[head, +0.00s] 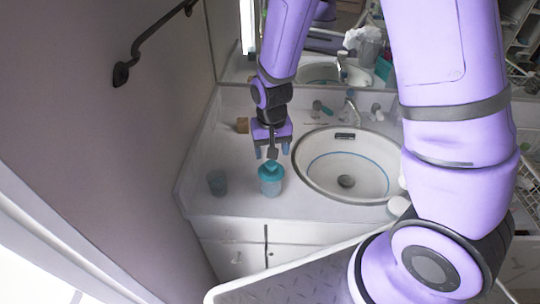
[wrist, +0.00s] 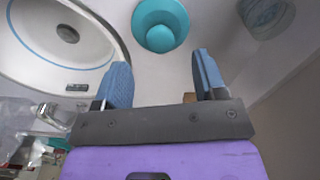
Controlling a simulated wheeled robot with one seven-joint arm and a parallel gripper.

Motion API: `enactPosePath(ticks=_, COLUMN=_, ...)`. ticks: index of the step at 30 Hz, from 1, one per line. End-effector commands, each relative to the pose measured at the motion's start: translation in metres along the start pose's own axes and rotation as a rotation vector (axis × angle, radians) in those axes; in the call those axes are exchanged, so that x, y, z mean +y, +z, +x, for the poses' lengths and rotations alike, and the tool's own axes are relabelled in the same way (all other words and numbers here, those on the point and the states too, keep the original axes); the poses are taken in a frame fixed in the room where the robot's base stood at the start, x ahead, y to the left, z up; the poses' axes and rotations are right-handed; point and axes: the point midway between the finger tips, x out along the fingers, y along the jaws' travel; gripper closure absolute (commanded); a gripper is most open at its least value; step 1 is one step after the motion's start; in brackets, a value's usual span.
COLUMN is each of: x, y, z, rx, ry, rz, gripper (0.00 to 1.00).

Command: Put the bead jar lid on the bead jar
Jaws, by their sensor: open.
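The teal bead jar lid (head: 270,170) is on top of the bead jar (head: 270,187), on the white counter left of the sink. The lid looks roughly level; I cannot tell whether it is fully seated. In the wrist view the round lid (wrist: 147,13) with its knob shows at the top centre and hides the jar beneath. My gripper (head: 271,152) is just above the lid, pointing down, open. In the wrist view my gripper (wrist: 160,58) has its blue fingers apart with nothing between them, and the lid lies beyond the fingertips.
A bluish glass (head: 217,183) stands on the counter left of the jar; it also shows in the wrist view (wrist: 265,14). The sink (head: 347,166) with its faucet (head: 350,108) is right of the jar. A small brown block (head: 242,125) is at the back. Walls bound the counter at left and back.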

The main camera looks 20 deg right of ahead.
Motion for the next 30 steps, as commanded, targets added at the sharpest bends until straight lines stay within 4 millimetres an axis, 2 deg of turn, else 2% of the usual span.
enactPosePath(ticks=21, x=-0.001, y=0.000, z=-0.025, rx=0.001, ry=-0.001, rz=-0.001, gripper=0.35)
enactPosePath(ticks=30, x=0.000, y=0.000, z=-0.028, rx=0.001, ry=0.000, rz=0.000, gripper=0.35)
